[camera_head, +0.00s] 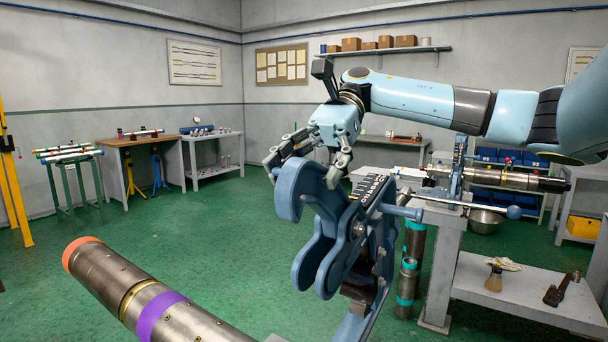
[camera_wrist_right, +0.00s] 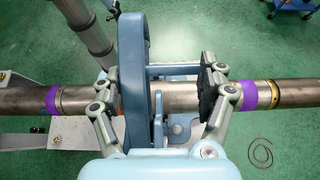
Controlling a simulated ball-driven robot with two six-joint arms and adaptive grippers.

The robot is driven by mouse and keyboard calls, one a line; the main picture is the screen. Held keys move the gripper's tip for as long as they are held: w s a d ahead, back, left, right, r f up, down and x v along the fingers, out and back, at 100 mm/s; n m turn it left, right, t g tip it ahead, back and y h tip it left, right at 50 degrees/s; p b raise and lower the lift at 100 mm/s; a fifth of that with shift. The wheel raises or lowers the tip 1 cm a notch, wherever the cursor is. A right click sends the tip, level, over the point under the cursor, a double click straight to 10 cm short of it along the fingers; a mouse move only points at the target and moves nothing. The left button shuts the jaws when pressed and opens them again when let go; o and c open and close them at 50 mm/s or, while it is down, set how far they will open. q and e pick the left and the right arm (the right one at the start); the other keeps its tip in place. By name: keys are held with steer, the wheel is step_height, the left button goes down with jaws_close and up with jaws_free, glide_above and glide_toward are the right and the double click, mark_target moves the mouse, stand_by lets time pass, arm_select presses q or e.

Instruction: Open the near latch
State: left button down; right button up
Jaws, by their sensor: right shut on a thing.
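The near vise (camera_head: 345,240) is a blue cast frame standing in front of me, with a large curved blue latch (camera_head: 289,190) on its upper left. My right gripper (camera_head: 308,160) reaches over from the right and sits at the top of the vise. In the right wrist view, its two fingers (camera_wrist_right: 160,88) straddle the blue latch (camera_wrist_right: 131,85) and a short blue crossbar, with dark pads facing each other. The gripper is shut on the latch; the exact contact is partly hidden. A steel pipe (camera_wrist_right: 285,93) with purple bands runs beneath. My left gripper is not in view.
A steel pipe (camera_head: 155,300) with an orange end and purple band lies at lower left. A second vise with a pipe (camera_head: 520,180) stands on a grey workbench at right. A ball-ended rod (camera_head: 470,206) sticks out right of the near vise.

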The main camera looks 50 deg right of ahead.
steer(key=o, duration=1.7)
steer(key=shift+v, duration=3.8)
